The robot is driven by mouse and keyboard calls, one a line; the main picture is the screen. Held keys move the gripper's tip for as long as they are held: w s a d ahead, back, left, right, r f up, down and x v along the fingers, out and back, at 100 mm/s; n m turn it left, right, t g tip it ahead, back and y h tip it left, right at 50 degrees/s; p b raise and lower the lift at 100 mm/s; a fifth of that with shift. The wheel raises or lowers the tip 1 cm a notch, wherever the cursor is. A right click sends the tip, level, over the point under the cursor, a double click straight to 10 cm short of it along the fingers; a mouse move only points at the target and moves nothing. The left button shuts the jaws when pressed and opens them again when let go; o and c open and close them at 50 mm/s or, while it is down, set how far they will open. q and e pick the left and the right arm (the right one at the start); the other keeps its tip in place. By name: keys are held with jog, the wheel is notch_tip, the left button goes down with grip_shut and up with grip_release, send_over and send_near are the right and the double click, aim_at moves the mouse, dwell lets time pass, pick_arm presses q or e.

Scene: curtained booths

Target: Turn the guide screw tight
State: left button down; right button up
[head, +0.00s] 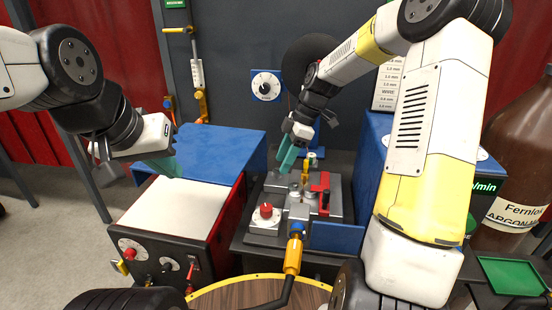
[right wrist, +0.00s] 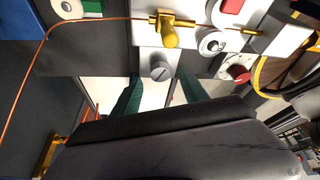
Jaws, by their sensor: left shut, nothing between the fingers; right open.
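A grey slotted screw (right wrist: 160,72) shows in the right wrist view on a light block, just beyond my right fingertips. Beside it is a brass guide (right wrist: 168,30) with a copper wire (right wrist: 105,22) running to it. My right gripper (head: 287,158) is above the far left of the wire feeder (head: 338,204). In the right wrist view its teal fingers are apart and empty, one on each side of the screw and short of it. I cannot tell whether they touch anything. My left gripper (head: 163,166) is shut and empty near the white-topped box.
The white-topped box (head: 172,212) with a blue back part stands left of the feeder. A red knob (head: 266,211) and a red lever (head: 321,187) rise from the feeder. A yellow torch (head: 294,254) is in front. A brown gas bottle (head: 520,150) stands at right.

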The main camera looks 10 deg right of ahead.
jog(key=shift+x, duration=1.3)
grip_shut()
